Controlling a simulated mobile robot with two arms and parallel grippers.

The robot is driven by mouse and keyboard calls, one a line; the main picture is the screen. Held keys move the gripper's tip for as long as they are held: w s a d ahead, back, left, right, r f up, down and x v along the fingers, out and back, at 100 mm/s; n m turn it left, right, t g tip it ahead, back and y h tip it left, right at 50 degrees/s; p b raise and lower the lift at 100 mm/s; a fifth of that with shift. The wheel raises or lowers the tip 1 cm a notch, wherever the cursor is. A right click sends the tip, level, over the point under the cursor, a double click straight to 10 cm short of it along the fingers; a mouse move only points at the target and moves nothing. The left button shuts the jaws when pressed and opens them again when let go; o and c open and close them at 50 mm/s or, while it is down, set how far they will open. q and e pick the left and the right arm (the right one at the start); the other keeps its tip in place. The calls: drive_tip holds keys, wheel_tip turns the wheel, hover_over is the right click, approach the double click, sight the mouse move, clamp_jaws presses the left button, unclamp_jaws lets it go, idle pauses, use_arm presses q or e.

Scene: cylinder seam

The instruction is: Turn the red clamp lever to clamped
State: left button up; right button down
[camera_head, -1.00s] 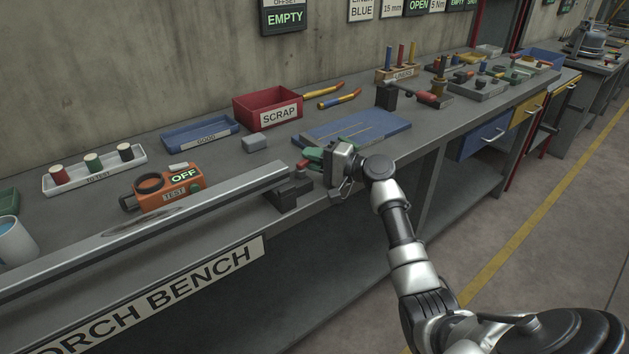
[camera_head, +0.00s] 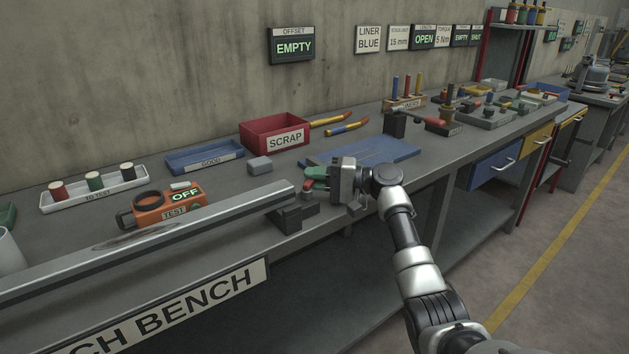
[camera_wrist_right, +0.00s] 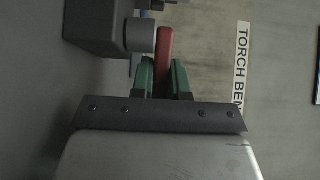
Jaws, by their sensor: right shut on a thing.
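The red clamp lever (camera_wrist_right: 165,45) shows in the right wrist view as a red bar beside a grey round hub (camera_wrist_right: 140,34) on a dark block (camera_wrist_right: 92,25). My right gripper (camera_wrist_right: 164,75) has green fingers on both sides of the lever and is shut on it. In the head view my right gripper (camera_head: 316,180) is at the front edge of the bench, by the dark clamp block (camera_head: 287,218) at the end of the long metal rail. There the gripper hides most of the lever. My left gripper is not in view.
A long metal rail (camera_head: 190,222) runs along the bench front to the left. Behind are an orange tester (camera_head: 165,205) reading OFF, a red SCRAP bin (camera_head: 275,134) and a blue mat (camera_head: 365,151). Floor is free in front, right of the bench.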

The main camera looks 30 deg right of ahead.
idle(0.3)
drive_tip(key=c, duration=1.4)
unclamp_jaws()
drive_tip(key=b+v, duration=0.1)
drive_tip(key=v, duration=0.9)
drive_tip(key=shift+f, duration=0.1)
drive_tip(key=shift+s+d, duration=0.25)
drive_tip(key=shift+d, duration=0.05)
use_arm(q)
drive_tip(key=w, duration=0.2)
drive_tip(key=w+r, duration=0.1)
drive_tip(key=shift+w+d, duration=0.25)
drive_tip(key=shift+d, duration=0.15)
